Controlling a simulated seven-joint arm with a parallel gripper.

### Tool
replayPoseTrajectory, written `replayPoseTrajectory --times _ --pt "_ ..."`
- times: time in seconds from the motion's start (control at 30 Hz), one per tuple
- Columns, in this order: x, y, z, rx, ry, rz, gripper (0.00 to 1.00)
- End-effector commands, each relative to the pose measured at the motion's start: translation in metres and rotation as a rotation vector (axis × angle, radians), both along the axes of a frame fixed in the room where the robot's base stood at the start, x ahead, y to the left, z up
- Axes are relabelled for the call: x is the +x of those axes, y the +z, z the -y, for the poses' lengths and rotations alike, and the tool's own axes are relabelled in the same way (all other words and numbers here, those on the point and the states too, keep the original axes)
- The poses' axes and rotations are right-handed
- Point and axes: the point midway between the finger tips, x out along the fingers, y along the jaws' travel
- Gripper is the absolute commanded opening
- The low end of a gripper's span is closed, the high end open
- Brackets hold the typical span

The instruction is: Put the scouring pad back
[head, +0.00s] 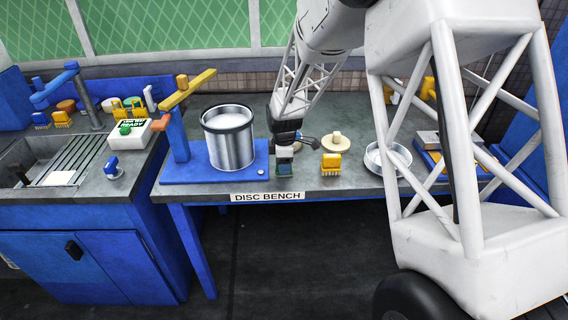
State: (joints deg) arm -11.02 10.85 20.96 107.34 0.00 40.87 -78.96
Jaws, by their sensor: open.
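A small dark green block (285,169), which looks like the scouring pad, is on the disc bench (222,197) near its front edge. My gripper (284,151) points down right above it, its fingertips at or close to the block's top. The jaws are open, but the gap between them is too small to make out, and I cannot tell whether they touch the block. A metal pail (229,140) stands upright on a blue base plate (190,173) to the left of my gripper.
A yellow brush (331,165) and a cream disc (335,142) lie close to the right of my gripper. A metal bowl (388,158) is farther right. A blue post with a yellow arm (187,90) rises left of the pail. A sink (52,165) is at far left.

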Motion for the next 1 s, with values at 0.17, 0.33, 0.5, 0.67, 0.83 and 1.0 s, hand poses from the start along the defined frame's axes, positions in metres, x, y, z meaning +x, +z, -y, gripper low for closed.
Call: replayPoseTrajectory --times 0.17,0.33,0.5,0.67,0.83,1.0 --pt "0.0 0.011 0.0 0.0 0.0 0.002 0.53" --pt "0.001 0.031 0.0 0.001 0.0 0.003 0.53" --pt "0.001 0.057 0.0 0.001 0.0 0.003 0.53" --pt "0.0 0.082 0.0 0.0 0.0 0.002 0.53" --pt "0.0 0.105 0.0 0.0 0.0 0.002 0.53" --pt "0.0 0.117 0.0 0.0 0.0 0.0 0.53"
